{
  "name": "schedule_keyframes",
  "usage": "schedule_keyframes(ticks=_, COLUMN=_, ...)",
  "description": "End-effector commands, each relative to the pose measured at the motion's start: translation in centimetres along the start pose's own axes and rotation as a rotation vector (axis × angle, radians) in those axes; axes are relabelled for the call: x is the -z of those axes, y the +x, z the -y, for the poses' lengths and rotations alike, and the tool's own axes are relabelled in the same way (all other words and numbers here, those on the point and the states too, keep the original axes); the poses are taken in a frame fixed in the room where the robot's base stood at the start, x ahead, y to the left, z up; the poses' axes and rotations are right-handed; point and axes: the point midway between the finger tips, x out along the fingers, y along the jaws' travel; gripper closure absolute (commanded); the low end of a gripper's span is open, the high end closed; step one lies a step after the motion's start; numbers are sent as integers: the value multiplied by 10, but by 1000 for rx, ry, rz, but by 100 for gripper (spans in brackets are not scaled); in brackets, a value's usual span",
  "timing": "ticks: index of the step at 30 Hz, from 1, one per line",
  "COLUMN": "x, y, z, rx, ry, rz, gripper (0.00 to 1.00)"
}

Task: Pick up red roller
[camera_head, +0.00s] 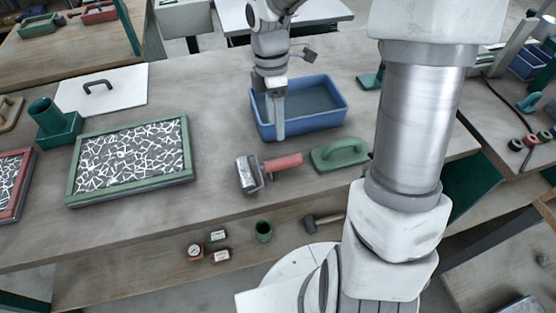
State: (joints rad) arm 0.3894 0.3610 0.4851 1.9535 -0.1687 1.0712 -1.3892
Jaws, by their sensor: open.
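The red roller (282,162) lies on the grey-brown workbench (215,100), near its front edge. It has a red handle pointing right and a grey metal roller head at its left end. My gripper (275,136) points down at the front left corner of the blue tub, above and behind the roller. The jaws are open, and nothing shows between them. The gripper is apart from the roller in the picture; its exact height above the bench is hard to tell.
The blue tub (337,117) stands just right of my gripper. A green float (340,154) lies right of the roller. A green-framed tray (188,150) with white fibres is to the left. A lower shelf (120,270) holds small items. Bare bench lies left of the roller.

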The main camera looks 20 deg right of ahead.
Motion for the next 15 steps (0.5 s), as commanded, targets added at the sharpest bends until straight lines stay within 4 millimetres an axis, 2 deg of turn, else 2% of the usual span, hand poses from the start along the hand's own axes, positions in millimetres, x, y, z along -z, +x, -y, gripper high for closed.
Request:
schedule_keyframes(ticks=1, x=0, y=14, z=1, rx=5, ry=0, rz=-1, gripper=28)
schedule_keyframes(ticks=6, x=0, y=50, z=0, rx=4, ry=1, rz=-1, gripper=28)
schedule_keyframes(ticks=10, x=0, y=69, z=0, rx=1, ry=1, rz=0, gripper=28)
schedule_keyframes(ticks=15, x=0, y=79, z=-1, rx=-1, ry=2, rz=0, gripper=28)
